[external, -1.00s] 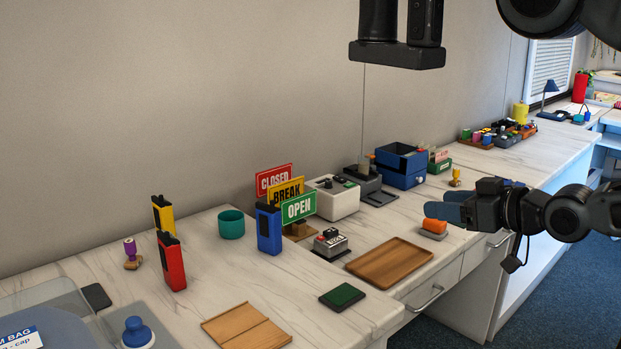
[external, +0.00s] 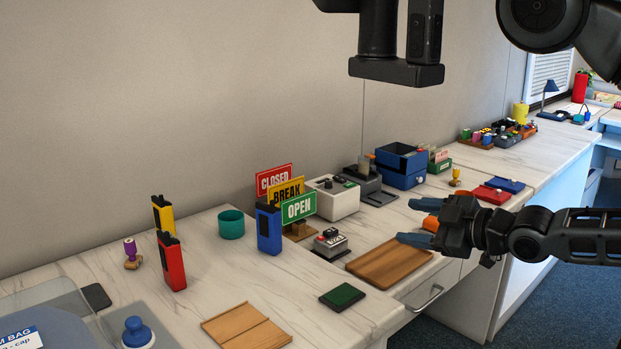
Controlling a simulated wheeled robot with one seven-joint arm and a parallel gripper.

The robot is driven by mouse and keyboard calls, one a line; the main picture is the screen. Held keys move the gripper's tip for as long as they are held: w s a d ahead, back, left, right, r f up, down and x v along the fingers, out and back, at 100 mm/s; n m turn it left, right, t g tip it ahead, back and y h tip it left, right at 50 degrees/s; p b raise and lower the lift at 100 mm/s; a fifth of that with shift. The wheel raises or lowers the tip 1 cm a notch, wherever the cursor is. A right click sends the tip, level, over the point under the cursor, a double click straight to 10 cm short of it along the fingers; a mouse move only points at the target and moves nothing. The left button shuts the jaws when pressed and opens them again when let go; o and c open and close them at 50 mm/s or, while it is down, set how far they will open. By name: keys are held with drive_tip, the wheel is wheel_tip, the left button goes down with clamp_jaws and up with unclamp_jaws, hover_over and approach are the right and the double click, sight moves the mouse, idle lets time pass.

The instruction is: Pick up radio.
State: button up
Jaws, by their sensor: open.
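Three upright handheld radios with antennas stand on the marble-look counter. The yellow radio (external: 163,215) is at the back left. The red radio (external: 171,262) stands in front of it. The blue radio (external: 268,229) stands further right, close beside the sign stand. My gripper (external: 420,224) is at the right, above the counter near the wooden tray. Its blue fingers are apart and point left, with nothing between them. It is well to the right of all three radios.
The signs (external: 299,207) stand just right of the blue radio. A wooden tray (external: 372,272) lies below my gripper. A teal cup (external: 231,225), a purple-handled stamp (external: 131,254), a green pad (external: 342,297) and a wooden board (external: 245,328) are nearby. Bare counter lies right of the red radio.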

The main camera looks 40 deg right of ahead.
sight(262, 212)
drive_tip(key=w+a+f+n+b, duration=0.1)
drive_tip(key=w+a+f+n, duration=0.1)
drive_tip(key=w+n, duration=0.3)
drive_tip(key=w+a+f+n+y+b, duration=0.1)
drive_tip(key=w+a+f+n+b, duration=0.1)
drive_tip(key=w+n, duration=0.4)
drive_tip(key=w+a+f+n+t+y+b, duration=0.1)
drive_tip(key=w+n, duration=0.4)
drive_tip(key=n, duration=0.5)
drive_tip(key=shift+w+a+f, duration=0.2)
drive_tip(key=shift+a+f, duration=0.05)
drive_tip(key=shift+f, duration=0.2)
drive_tip(key=shift+w+a+f, duration=0.2)
drive_tip(key=shift+f, duration=0.25)
drive_tip(key=w+a+n, duration=0.1)
drive_tip(key=w+n, duration=0.1)
drive_tip(key=w+a+n+b, duration=0.1)
drive_tip(key=w+n, duration=0.1)
drive_tip(key=n, duration=0.1)
drive_tip(key=w+a+n+t, duration=0.1)
drive_tip(key=w+n, duration=0.1)
drive_tip(key=shift+w+a+r+n+b, duration=0.25)
drive_tip(key=shift+a+r+n+b, duration=0.05)
drive_tip(key=shift+r+n+b, duration=0.1)
drive_tip(key=shift+w+a+r+n, duration=0.2)
drive_tip(key=shift+w+n, duration=0.1)
drive_tip(key=shift+w, duration=0.35)
drive_tip(key=shift+p+x, duration=1.1)
drive_tip(key=shift+x, duration=2.3)
drive_tip(key=shift+c, duration=0.3)
